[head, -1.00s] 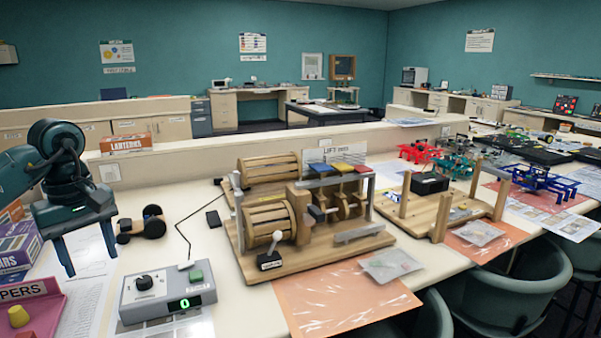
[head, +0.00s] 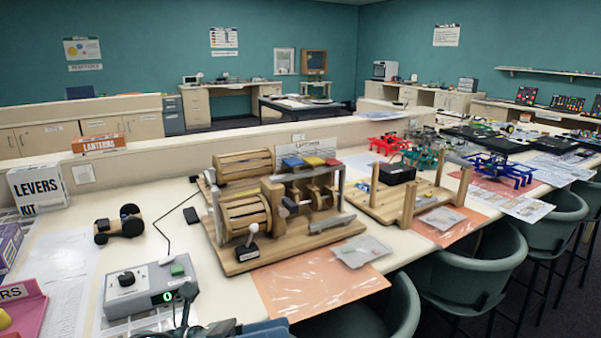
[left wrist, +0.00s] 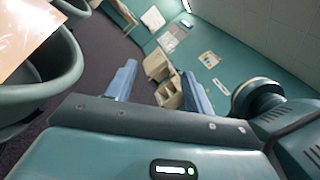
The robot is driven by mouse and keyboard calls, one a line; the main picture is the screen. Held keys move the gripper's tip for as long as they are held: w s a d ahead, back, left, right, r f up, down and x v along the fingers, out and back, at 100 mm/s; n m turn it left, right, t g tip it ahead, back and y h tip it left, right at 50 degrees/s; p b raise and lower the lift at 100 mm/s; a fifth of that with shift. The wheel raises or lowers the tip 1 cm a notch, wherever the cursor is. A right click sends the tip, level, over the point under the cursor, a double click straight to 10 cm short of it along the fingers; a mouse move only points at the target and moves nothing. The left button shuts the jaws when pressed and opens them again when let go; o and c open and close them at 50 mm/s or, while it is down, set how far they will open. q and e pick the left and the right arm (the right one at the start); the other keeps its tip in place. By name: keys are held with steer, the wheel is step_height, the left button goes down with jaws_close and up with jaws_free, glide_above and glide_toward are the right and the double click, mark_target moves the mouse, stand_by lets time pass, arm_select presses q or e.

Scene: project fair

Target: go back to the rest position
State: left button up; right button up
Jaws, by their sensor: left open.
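My left gripper (left wrist: 158,78) shows in the left wrist view with its two blue-grey fingers apart and nothing between them. Behind the fingers that view shows dark floor, a green chair and cabinets far off. In the head view only a bit of my left arm or gripper (head: 188,308) shows at the bottom edge, in front of the grey control box; its fingertips cannot be made out there. My right gripper is in neither view.
The grey control box (head: 149,284) stands at the table's near left. A wooden lift model (head: 330,238) stands mid-table, with a wheeled block (head: 119,225) to its left. A LEVERS kit box (head: 38,188) is at the left. Green chairs (head: 465,266) line the near edge.

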arm_select(q)
steer(key=a+f+n+t+y, duration=0.3)
steer(key=f+n+t+y, duration=0.3)
steer(key=n, duration=0.9)
steer(key=a+f+n+t+y, duration=0.3)
steer(key=f+n+t+y, duration=0.3)
steer(key=n, duration=0.8)
steer(key=s+a+f+n+g+y, duration=0.1)
steer(key=s+f+n+g+y, duration=0.1)
steer(key=s+f+n, duration=0.4)
steer(key=s+a+f+n+g+y+p, duration=0.1)
steer(key=s+a+f+n+g+y, duration=0.1)
steer(key=s+f+n, duration=0.4)
steer(key=shift+s+a+f+g, duration=0.25)
steer(key=shift+s+g, duration=0.15)
